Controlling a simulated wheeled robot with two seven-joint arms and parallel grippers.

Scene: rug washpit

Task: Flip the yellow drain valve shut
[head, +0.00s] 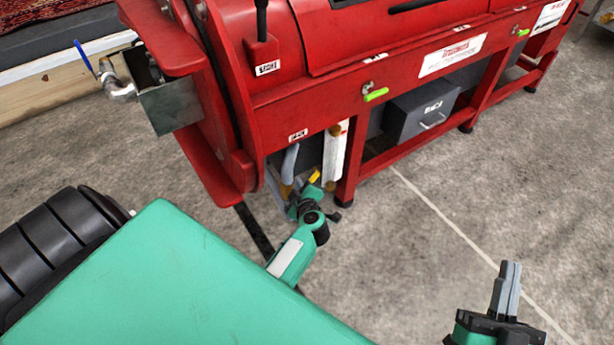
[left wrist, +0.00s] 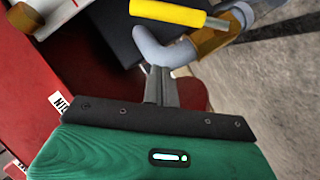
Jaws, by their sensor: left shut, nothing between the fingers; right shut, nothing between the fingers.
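The yellow valve handle (left wrist: 168,12) shows at the top of the left wrist view, beside a brass-coloured valve body (left wrist: 212,38) on a bent grey pipe (left wrist: 165,48). In the head view a small yellow part (head: 314,177) shows low under the red machine, partly hidden by my left wrist. My left gripper (left wrist: 160,72) is shut and empty. Its fingertips overlap the pipe bend in the picture, below the handle; I cannot tell if they touch. In the head view its fingers are hidden. My right gripper (head: 510,272) is shut and empty over the floor at the lower right.
The red machine (head: 330,110) with its frame and legs spans the top. A white upright part (head: 335,155) stands beside the pipe area. A grey box (head: 422,110) sits under the machine. A blue-handled tap (head: 84,56) is at left. The concrete floor (head: 400,270) in front is clear.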

